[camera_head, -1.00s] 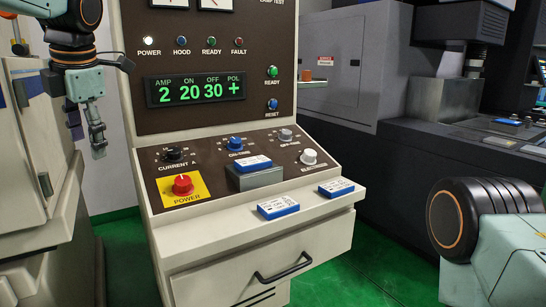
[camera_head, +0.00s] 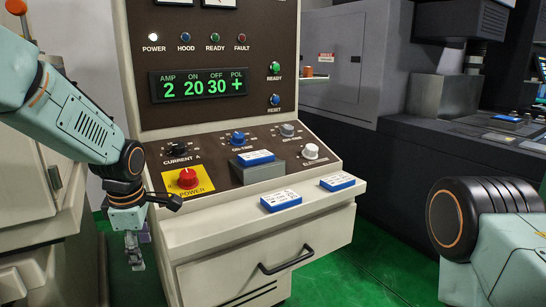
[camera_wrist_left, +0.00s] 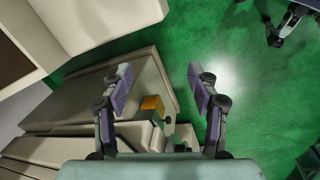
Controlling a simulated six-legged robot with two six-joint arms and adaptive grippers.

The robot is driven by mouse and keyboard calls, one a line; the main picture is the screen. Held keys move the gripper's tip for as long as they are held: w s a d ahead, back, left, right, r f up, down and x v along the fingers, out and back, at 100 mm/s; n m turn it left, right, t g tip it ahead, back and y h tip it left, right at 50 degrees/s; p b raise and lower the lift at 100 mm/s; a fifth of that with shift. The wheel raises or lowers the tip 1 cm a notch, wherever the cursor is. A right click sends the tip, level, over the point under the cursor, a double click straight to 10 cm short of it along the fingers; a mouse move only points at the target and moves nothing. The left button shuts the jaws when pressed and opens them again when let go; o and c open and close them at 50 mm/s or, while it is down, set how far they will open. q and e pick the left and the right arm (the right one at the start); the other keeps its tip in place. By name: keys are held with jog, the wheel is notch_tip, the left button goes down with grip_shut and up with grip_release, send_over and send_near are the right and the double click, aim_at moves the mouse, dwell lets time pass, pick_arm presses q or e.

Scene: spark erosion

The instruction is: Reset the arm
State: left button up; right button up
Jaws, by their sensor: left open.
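My left arm comes in from the left in the head view, and its gripper (camera_head: 136,252) hangs down beside the left side of the control console (camera_head: 190,245). In the left wrist view the two fingers of this gripper (camera_wrist_left: 160,90) are spread apart with nothing between them. It points down toward the green floor and a beige cabinet. On my right side only an arm link shows at the right edge of the head view; the right gripper is not seen there.
The console carries a red power knob (camera_head: 188,178), several dials and a lit display (camera_head: 202,85). Blue-and-white boxes (camera_head: 281,201) lie on its ledge. A beige machine (camera_head: 30,190) stands at left, a dark machine (camera_head: 420,150) at right. Green floor (camera_head: 345,270) is open between.

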pick_arm(q)
jog(key=s+d+f+m+g+h, duration=0.1)
jog(key=s+d+f+m, duration=0.1)
jog(key=s+f+m, duration=0.55)
jog(key=s+d+f+m, duration=0.25)
jog(key=s+f, duration=0.55)
jog(key=f, duration=0.6)
jog(key=s+f+m, duration=0.3)
jog(key=s+m, duration=0.2)
jog(key=s, duration=0.6)
jog(key=s+d+f+m+g, duration=0.1)
jog(key=s+m, duration=0.4)
jog(key=s, duration=0.6)
jog(key=shift+s+f, duration=0.3)
jog(key=shift+f, duration=0.6)
jog(key=shift+w, duration=0.15)
jog(key=shift+o, duration=0.4)
